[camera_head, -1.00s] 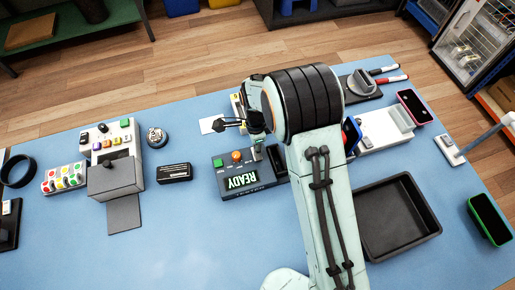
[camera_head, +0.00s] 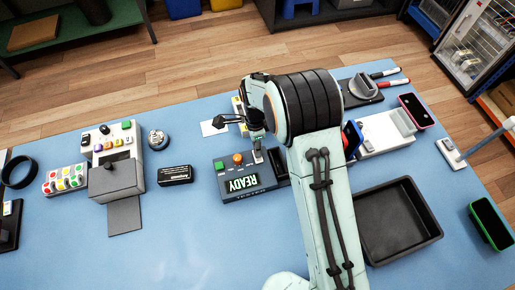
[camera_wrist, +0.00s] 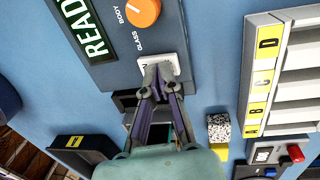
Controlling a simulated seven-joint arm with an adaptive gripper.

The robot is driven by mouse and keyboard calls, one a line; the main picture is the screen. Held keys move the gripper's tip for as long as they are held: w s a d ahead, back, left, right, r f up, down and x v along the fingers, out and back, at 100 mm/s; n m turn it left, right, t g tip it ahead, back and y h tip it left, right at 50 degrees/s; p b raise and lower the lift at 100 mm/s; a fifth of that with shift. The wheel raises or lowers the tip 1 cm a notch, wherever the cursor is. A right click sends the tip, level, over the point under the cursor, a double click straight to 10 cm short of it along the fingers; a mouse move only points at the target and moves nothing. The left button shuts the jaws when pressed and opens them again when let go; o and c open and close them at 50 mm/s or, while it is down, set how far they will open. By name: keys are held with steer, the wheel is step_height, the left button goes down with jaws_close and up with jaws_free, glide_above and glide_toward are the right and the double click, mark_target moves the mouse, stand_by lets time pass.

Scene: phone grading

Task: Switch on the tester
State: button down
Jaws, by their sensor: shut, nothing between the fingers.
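The tester (camera_head: 262,188) is a dark grey box on the blue table, left of my arm. Its display (camera_head: 242,183) is lit and reads READY; it also shows in the wrist view (camera_wrist: 86,32). An orange knob (camera_wrist: 143,11) marked BODY and GLASS sits beside the display, and a green button (camera_head: 220,166) is near the tester's left corner. My gripper (camera_wrist: 159,77) is shut and empty. Its fingertips are over a small white switch plate (camera_wrist: 178,62) on the tester and appear to touch it. They hide most of the plate and the switch itself.
A black tray (camera_head: 437,236) lies right of my arm. A lettered rack (camera_wrist: 262,75) stands close to the gripper in the wrist view. A grey machine with buttons (camera_head: 116,180) and a small black box (camera_head: 175,174) are at the left. The front left table is clear.

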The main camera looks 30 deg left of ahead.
mark_target(261, 160)
step_height(261, 160, up, 14)
steer(key=s+d, duration=0.1)
steer(key=shift+s+d, duration=0.15)
steer(key=shift+f, duration=0.1)
stand_by(0.5)
steer(key=w+d+r+m+t+y, duration=0.1)
steer(key=w+d+r+m+t, duration=0.15)
steer(key=w+d+r, duration=0.45)
steer(key=s+d+r+m, duration=0.1)
steer(key=s+d+r, duration=0.2)
steer(key=d, duration=0.3)
steer(key=s+d+r, duration=0.3)
steer(key=d, duration=0.3)
steer(key=s+d+f+n, duration=0.3)
steer(key=s+n, duration=0.4)
steer(key=s, duration=0.1)
steer(key=s+d+f+n+g+y, duration=0.1)
steer(key=s+d+f+n, duration=0.2)
steer(key=s+n, duration=0.3)
steer(key=shift+s+f+n, duration=0.35)
steer(key=shift+s, duration=0.8)
